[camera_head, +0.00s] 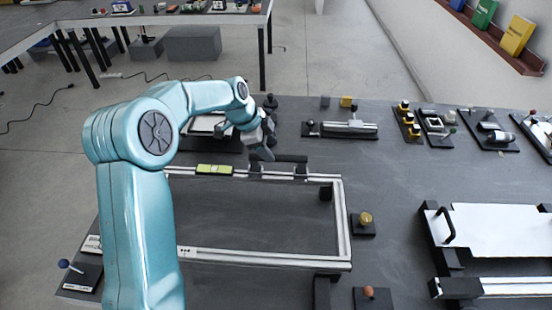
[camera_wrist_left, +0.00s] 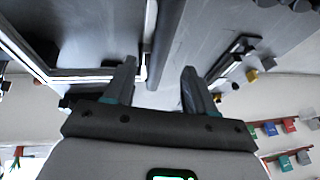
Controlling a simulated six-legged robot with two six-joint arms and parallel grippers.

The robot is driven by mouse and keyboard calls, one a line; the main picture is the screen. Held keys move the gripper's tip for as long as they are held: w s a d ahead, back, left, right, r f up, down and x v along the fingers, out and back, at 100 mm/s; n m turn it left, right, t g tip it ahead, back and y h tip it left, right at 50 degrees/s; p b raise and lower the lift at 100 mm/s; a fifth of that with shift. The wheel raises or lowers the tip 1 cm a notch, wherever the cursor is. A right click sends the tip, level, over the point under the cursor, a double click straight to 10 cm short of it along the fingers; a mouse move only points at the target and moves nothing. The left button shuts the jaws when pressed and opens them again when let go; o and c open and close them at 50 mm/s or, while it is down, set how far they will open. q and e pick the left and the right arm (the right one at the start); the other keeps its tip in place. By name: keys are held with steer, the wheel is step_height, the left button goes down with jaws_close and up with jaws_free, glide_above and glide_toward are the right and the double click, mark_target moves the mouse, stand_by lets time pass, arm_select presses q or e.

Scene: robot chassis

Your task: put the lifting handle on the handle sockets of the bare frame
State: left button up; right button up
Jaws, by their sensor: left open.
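The bare frame (camera_head: 345,225) is a pale metal rectangle lying on the dark table. Two dark sockets stand on its far rail; the right one (camera_head: 300,170) shows clearly, the left one (camera_head: 256,168) sits below my gripper. A dark bar, apparently the lifting handle (camera_head: 292,158), lies level at these sockets; I cannot tell whether it is fully seated. My left gripper (camera_head: 262,152) is above the bar's left part. In the left wrist view my open fingers (camera_wrist_left: 158,68) are spread on either side of the dark bar (camera_wrist_left: 168,40), with gaps visible. My right gripper is out of view.
A green-yellow level (camera_head: 214,170) rests on the far rail. A yellow knob (camera_head: 366,219) and an orange knob (camera_head: 369,292) stand right of the frame. A white panel with a black handle (camera_head: 500,230) lies further right. Several small fixtures line the back.

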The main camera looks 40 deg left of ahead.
arm_select(q)
steer(key=shift+v, duration=1.9)
